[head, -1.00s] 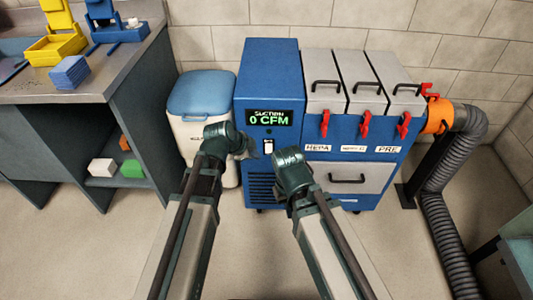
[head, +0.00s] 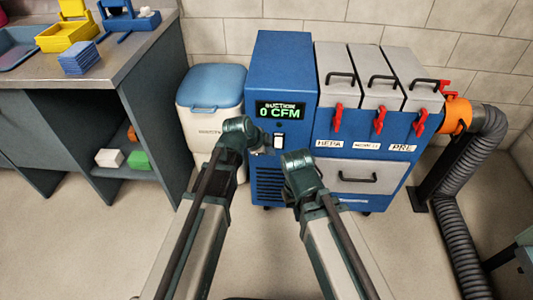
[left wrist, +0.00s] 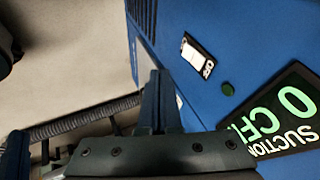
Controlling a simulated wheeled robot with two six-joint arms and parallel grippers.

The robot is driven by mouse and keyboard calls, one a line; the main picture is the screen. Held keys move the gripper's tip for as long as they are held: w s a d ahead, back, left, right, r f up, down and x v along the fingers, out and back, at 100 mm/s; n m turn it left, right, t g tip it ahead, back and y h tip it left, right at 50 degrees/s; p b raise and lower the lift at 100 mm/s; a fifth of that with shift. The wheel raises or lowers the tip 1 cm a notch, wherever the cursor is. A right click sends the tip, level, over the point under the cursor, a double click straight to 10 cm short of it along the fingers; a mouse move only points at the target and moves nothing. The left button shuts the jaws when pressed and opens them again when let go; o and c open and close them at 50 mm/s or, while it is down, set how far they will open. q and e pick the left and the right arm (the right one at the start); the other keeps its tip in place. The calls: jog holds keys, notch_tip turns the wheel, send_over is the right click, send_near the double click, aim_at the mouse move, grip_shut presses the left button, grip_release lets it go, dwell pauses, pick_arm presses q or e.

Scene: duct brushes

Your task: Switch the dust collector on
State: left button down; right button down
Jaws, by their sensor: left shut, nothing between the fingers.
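The dust collector (head: 283,70) is a blue cabinet. Its display (head: 281,110) reads "SUCTION 0 CFM" in green. Below it is a white rocker switch (head: 279,141), which also shows in the left wrist view (left wrist: 195,56), beside a small dark green round part (left wrist: 228,88). My left gripper (head: 259,143) is just left of the switch in the head view. In the left wrist view its fingers (left wrist: 156,85) are shut and empty, apart from the switch in the picture; their gap to the panel is unclear. My right gripper (head: 299,166) is in front of the cabinet, its fingers hidden.
Grey filter boxes with red latches (head: 380,121) stand on the right, with an orange collar (head: 456,115) and a grey hose (head: 448,210). A white bin with a blue lid (head: 211,88) stands left of the cabinet. A workbench (head: 140,50) is further left.

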aim_at(276, 146)
pick_arm(q)
jog(key=w+f+b, duration=0.1)
jog(key=w, duration=0.1)
jog(key=w+d+f+b, duration=0.1)
jog(key=w+f, duration=0.1)
jog(key=w+f+b, duration=0.1)
jog(key=w, duration=0.1)
jog(key=shift+w+d+f, duration=0.15)
jog(key=shift+d+f, duration=0.15)
jog(key=shift+d, duration=0.05)
jog(key=shift+w+f+b, duration=0.25)
jog(key=shift+w+b, duration=0.05)
jog(key=shift+b, duration=0.2)
jog(key=shift+s+r, duration=0.1)
jog(key=shift+r, duration=0.1)
jog(key=shift+p, duration=0.3)
